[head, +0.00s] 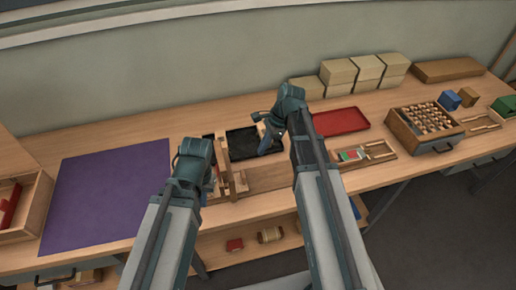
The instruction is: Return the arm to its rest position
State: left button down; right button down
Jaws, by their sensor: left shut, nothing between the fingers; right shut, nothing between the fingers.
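My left arm reaches up from the bottom, and its gripper (207,172) is over the workbench, beside a wooden fixture (232,178). It is shut and empty; its own wrist hides most of its fingers. My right arm reaches further over the bench. Its gripper (264,132) is shut and empty above the right part of a black tray (240,145). Both arms hide parts of the bench and the fixture.
A purple mat (105,195) lies at left beside an open wooden box (38,205). At right are a red tray (340,121), a small wooden tray (375,155) and a drawer box of pegs (405,130). Tan blocks (338,71) stand at the back. The mat is clear.

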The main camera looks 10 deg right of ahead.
jog(key=shift+d+r, duration=0.2)
jog(key=shift+r, duration=0.35)
jog(key=s+a+n+h, duration=0.2)
jog(key=s+a+n, duration=0.3)
jog(key=n, duration=0.5)
jog(key=s+a+f+n+h, duration=0.1)
jog(key=s+a+n+h, duration=0.2)
jog(key=s+n, duration=0.6)
jog(key=a+n, duration=0.2)
jog(key=shift+s+a+f+h, duration=0.25)
jog(key=shift+s+a+h, duration=0.05)
jog(key=shift+s, duration=0.1)
jog(key=shift+s, duration=0.1)
